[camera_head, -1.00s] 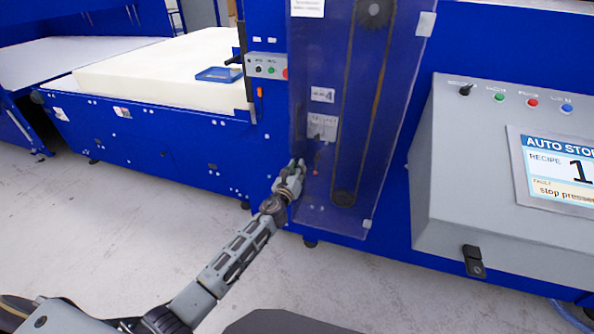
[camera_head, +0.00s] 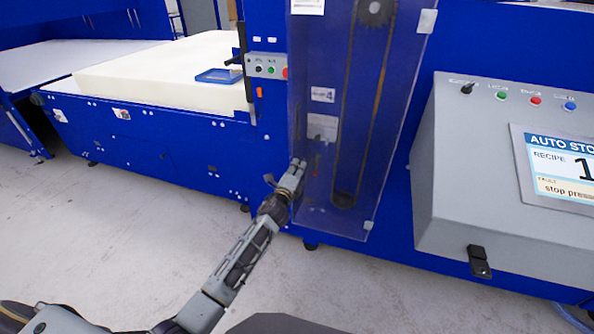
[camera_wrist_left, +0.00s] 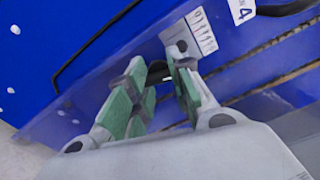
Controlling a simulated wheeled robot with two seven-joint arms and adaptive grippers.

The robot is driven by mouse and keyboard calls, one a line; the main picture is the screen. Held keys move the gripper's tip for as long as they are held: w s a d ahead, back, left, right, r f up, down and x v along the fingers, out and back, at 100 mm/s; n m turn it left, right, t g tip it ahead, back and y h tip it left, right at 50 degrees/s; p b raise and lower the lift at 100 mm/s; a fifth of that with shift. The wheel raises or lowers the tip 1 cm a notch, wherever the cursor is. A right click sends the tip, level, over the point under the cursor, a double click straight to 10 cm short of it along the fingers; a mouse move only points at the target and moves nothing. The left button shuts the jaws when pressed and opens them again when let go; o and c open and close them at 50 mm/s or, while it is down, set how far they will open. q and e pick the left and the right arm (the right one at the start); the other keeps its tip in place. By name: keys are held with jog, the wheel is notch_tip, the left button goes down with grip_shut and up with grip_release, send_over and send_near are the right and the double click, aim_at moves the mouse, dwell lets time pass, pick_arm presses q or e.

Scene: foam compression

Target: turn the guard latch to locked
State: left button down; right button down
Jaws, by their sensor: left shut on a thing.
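The clear guard (camera_head: 352,110) stands upright on the front of the blue machine, with a belt and pulleys showing behind it. My left gripper (camera_head: 297,167) is at the guard's lower left edge. In the left wrist view its green-padded fingers (camera_wrist_left: 160,85) are closed in on a small dark part, the guard latch (camera_wrist_left: 158,70). Most of the latch is hidden between the fingers, so I cannot read its exact angle. My right gripper is in neither view.
A grey control console (camera_head: 500,190) with a screen reading AUTO STOP (camera_head: 560,165) stands at the right. A pale foam block (camera_head: 160,68) with a blue tray (camera_head: 218,75) on it lies at the left. The floor (camera_head: 140,230) before the machine is clear.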

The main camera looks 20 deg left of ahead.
pick_arm(q)
jog(key=shift+n, duration=1.6)
jog(key=c, duration=1)
grip_release()
jog(key=shift+s, duration=0.1)
jog(key=s, duration=1.1)
jog(key=shift+s+a, duration=0.2)
jog(key=shift+s, duration=0.2)
